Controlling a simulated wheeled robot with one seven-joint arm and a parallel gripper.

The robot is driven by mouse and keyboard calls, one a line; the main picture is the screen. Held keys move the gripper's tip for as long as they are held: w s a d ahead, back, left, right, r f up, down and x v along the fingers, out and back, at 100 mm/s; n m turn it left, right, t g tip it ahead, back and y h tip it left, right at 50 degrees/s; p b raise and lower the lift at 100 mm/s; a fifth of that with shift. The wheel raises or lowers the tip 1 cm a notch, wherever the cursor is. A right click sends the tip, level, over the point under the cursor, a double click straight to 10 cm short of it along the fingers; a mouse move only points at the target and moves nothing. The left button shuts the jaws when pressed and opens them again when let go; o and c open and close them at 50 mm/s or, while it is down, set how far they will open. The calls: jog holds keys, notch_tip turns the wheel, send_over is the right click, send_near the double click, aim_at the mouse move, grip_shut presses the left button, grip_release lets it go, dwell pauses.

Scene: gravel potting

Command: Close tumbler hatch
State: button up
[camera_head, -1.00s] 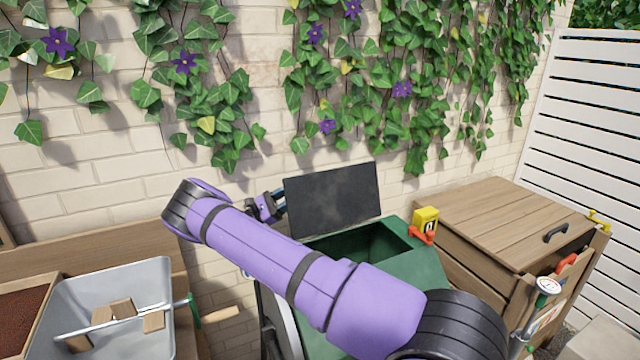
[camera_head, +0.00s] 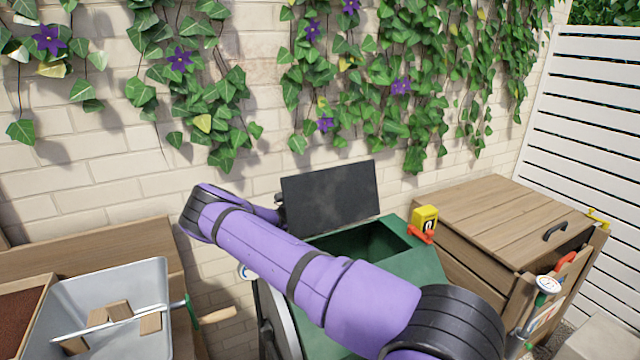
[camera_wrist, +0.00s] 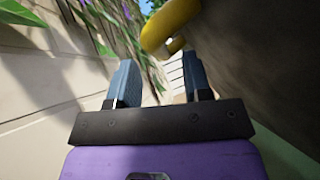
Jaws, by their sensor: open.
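The green tumbler (camera_head: 425,262) stands at centre right with its opening uncovered. Its dark hatch (camera_head: 330,198) is raised, standing steeply at the back of the opening. In the wrist view a dark surface (camera_wrist: 255,60), apparently the hatch's rear face, fills the right side. A yellow rounded piece (camera_wrist: 170,25) juts from beside it, ahead of the fingers. My gripper (camera_wrist: 160,83) is open with nothing between its fingers. In the head view my wrist reaches the hatch's left edge, and the fingers are hidden behind it.
A brick wall with ivy (camera_head: 220,110) is close behind the hatch. A wooden chest (camera_head: 500,215) and a yellow counter (camera_head: 425,217) are at the right. A grey tray (camera_head: 150,285) with wooden blocks stands on the left.

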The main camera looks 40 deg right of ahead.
jog(key=shift+x, duration=1.35)
jog(key=shift+c, duration=0.2)
grip_shut()
jog(key=shift+s, duration=0.1)
